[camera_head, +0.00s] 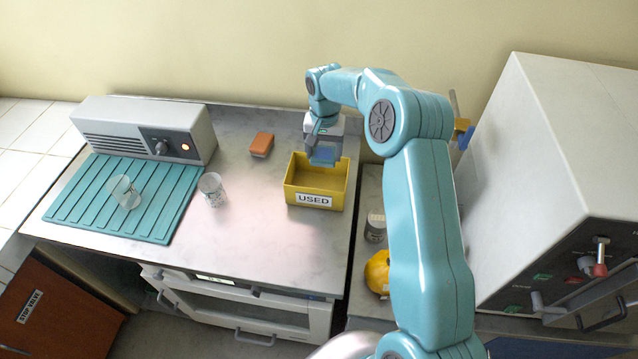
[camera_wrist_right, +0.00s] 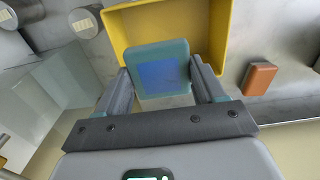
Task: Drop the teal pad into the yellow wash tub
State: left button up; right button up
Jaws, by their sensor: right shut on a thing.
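The yellow wash tub (camera_head: 318,201), with a "USED" label on its front, stands at the right end of the metal counter. My right gripper (camera_head: 324,160) is above the rear part of the tub and points down. It is shut on the teal pad (camera_head: 323,154), which has a blue face. In the right wrist view the pad (camera_wrist_right: 158,68) sits between the two fingers, and the tub (camera_wrist_right: 218,35) lies below and beyond it. My left gripper is not in view.
An orange-brown block (camera_head: 262,144) lies left of the tub. A clear beaker (camera_head: 212,190) stands on the counter, and another glass (camera_head: 124,192) is on the teal ribbed mat (camera_head: 158,225). A grey control box (camera_head: 150,128) stands behind. A large white cabinet (camera_head: 540,150) is at right.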

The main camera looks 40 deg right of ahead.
notch_tip(320, 180, down, 4)
jog(key=b, duration=0.2)
jog(key=shift+s+f+b, duration=0.1)
jog(key=shift+f+b, duration=0.1)
jog(key=shift+b, duration=0.1)
jog(key=shift+f, duration=0.4)
jog(key=shift+r, duration=0.1)
jog(key=shift+s+r, duration=0.1)
jog(key=o, duration=0.9)
jog(key=shift+o, duration=1)
